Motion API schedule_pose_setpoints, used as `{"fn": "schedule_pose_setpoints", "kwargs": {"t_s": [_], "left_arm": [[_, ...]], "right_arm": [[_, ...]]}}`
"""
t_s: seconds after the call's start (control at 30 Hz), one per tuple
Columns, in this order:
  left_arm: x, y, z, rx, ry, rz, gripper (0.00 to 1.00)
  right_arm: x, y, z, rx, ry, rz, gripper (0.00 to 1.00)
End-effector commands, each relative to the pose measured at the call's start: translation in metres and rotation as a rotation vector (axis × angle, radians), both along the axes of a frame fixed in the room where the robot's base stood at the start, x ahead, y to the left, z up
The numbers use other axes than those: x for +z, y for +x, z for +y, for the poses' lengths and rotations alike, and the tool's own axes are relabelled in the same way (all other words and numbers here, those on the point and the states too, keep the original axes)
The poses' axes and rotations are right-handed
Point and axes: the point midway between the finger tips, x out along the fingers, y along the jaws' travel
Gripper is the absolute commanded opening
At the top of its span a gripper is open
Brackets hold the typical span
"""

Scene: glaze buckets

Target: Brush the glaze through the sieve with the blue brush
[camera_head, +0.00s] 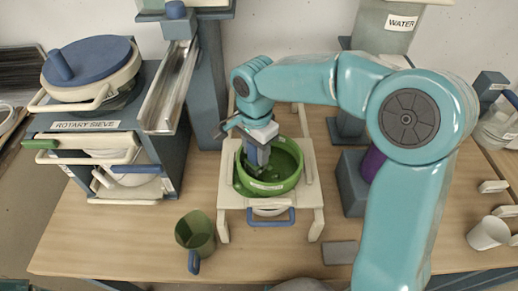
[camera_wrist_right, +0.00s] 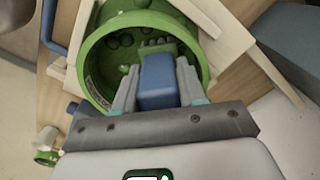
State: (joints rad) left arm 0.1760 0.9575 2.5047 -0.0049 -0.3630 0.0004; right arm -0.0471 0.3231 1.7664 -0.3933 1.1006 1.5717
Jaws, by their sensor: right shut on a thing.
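My right gripper (camera_head: 260,145) reaches down into the green sieve bowl (camera_head: 291,172). It is shut on the blue brush (camera_wrist_right: 158,82), with one finger on each side of the blue block. In the right wrist view the brush's green end (camera_wrist_right: 155,50) is inside the bowl (camera_wrist_right: 92,62), low over its floor; whether it touches cannot be told. Dark green lumps lie on the bowl's floor. The bowl rests on a cream wooden stand (camera_head: 231,195). My left gripper is not in view.
A green jug (camera_head: 196,232) with a blue handle stands front left of the stand. The rotary sieve unit (camera_head: 90,125) and a metal chute (camera_head: 170,88) are at left. A blue-grey block (camera_head: 352,185) with a purple thing stands at right. The front table is mostly clear.

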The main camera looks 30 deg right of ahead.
Motion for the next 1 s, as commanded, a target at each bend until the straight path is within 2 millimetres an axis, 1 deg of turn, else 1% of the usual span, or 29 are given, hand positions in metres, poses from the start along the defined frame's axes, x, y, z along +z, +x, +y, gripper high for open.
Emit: {"fn": "schedule_pose_setpoints", "kwargs": {"t_s": [0.03,0.17,0.5,0.77,0.87,1.0], "left_arm": [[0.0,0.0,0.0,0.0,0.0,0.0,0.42],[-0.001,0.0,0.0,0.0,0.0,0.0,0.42],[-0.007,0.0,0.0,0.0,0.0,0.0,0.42],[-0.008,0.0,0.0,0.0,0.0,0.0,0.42],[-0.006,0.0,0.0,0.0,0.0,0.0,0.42],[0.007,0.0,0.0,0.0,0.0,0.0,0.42]], "right_arm": [[-0.003,-0.001,0.001,0.001,0.002,0.006,0.04],[-0.003,-0.003,-0.003,0.001,0.002,0.007,0.04],[-0.002,-0.019,-0.029,0.0,0.001,0.006,0.04],[-0.002,-0.019,-0.03,0.001,0.0,0.004,0.04],[0.001,-0.019,-0.03,0.001,0.0,0.003,0.04],[0.017,-0.019,-0.03,0.001,0.001,0.001,0.04]]}}
